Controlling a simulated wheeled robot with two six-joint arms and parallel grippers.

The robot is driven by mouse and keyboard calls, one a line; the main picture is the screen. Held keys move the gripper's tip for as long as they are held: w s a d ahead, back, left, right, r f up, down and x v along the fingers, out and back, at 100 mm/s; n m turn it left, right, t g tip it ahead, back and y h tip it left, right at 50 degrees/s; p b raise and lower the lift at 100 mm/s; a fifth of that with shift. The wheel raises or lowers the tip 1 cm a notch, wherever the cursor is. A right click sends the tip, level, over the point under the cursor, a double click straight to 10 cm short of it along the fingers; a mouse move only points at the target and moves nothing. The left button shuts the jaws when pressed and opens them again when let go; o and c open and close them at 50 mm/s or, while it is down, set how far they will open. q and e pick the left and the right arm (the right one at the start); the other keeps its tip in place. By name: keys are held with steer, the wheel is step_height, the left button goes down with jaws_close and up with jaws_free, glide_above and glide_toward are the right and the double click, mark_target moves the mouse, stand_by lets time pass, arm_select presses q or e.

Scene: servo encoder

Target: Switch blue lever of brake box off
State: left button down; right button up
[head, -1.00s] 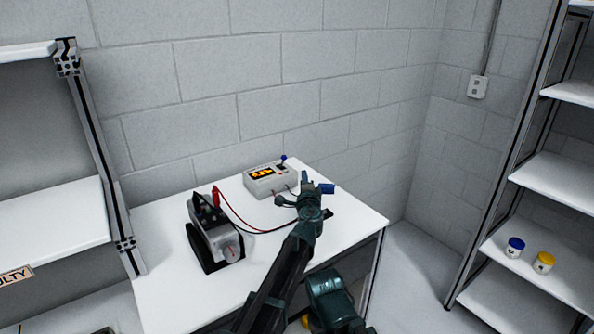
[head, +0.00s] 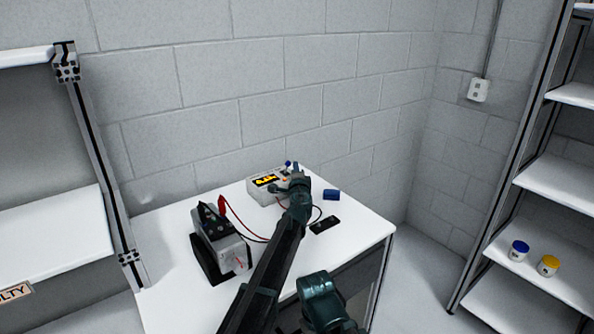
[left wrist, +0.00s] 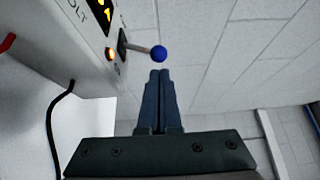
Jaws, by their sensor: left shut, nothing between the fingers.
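The brake box (head: 256,190) is a light grey box with a lit yellow display, standing at the back of the white table. Its lever is a thin stalk with a blue ball (head: 288,164) on top. In the left wrist view the blue ball (left wrist: 159,53) sits just beyond the fingertips of my left gripper (left wrist: 160,73), with a small gap seeming to show between them. The left gripper (head: 295,170) is shut and empty, and covers part of the box's right side in the head view. An orange light (left wrist: 110,54) glows beside the lever's base. My right gripper is not clearly in view.
A motor-like device (head: 220,240) stands on the table's left, with a red clip (head: 221,203) and cables running to the box. A blue block (head: 332,195) and a black flat item (head: 324,224) lie to the right. Shelves stand on both sides.

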arm_select(q)
steer(key=shift+r, duration=0.1)
steer(key=shift+w+a+r+p, duration=0.1)
steer(key=shift+a+r+p, duration=0.1)
steer(key=shift+p, duration=0.45)
steer(key=shift+w+a+r+n+g+p, duration=0.35)
steer(key=shift+g+p, duration=0.4)
steer(key=shift+p, duration=1)
steer(key=shift+w+a+r+n+g+p, duration=0.1)
steer(key=shift+w+r+n+g+p, duration=0.4)
steer(key=shift+p, duration=1.2)
steer(key=shift+w+a+r+n+g+h+p, duration=0.15)
steer(key=shift+w+a+n+g+h+p, duration=0.2)
steer(key=shift+g+p, duration=0.7)
steer(key=shift+w+a+r+n+g+h+p, duration=0.25)
steer(key=shift+g+p, duration=0.25)
steer(key=shift+p, duration=0.95)
steer(key=shift+w+a+n+g+h+p, duration=0.35)
steer(key=shift+g+p, duration=0.35)
steer(key=shift+p, duration=0.55)
steer(key=shift+w, duration=0.2)
steer(key=shift+p, duration=0.3)
steer(key=shift+r+p, duration=0.8)
steer(key=shift+r, duration=0.05)
